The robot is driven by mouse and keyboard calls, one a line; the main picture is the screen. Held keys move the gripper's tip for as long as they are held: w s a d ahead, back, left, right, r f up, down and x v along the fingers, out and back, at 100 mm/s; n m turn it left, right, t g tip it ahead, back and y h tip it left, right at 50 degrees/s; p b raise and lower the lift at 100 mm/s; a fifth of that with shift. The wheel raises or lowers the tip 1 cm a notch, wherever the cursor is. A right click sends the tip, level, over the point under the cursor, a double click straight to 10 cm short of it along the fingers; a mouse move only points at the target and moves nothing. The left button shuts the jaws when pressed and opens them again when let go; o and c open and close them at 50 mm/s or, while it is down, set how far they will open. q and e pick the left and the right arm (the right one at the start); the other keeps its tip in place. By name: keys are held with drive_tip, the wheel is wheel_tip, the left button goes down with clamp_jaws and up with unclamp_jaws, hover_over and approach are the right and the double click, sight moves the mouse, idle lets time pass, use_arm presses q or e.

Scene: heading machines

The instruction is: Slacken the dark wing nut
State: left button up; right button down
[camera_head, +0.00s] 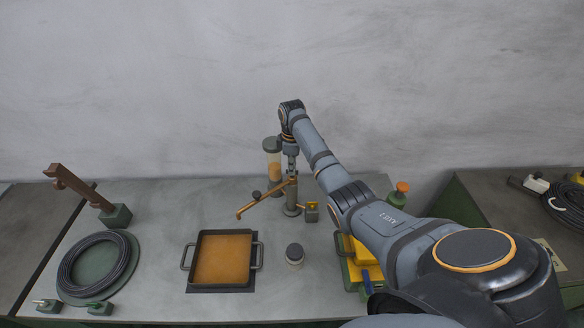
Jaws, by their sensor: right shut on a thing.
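My right gripper (291,170) points straight down at the top of an upright grey post (292,199) on the workbench. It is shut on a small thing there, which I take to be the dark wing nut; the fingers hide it. A brass arm (268,199) slants from the post down to the left, with a small dark knob (256,195) near its middle. My left gripper is not in view.
A clear jar with orange contents (272,160) stands close behind the post. An orange-filled tray (222,259), a small round pot (294,254), a cable coil (96,264) and a brown lever (78,187) share the bench (160,215). Yellow bins (364,257) lie beside my right arm.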

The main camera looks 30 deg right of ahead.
drive_tip(key=shift+n, duration=0.9)
drive_tip(key=c, duration=1.5)
unclamp_jaws()
wheel_tip(320, 180, up, 8)
drive_tip(key=shift+f, duration=0.2)
drive_tip(key=shift+f, duration=0.1)
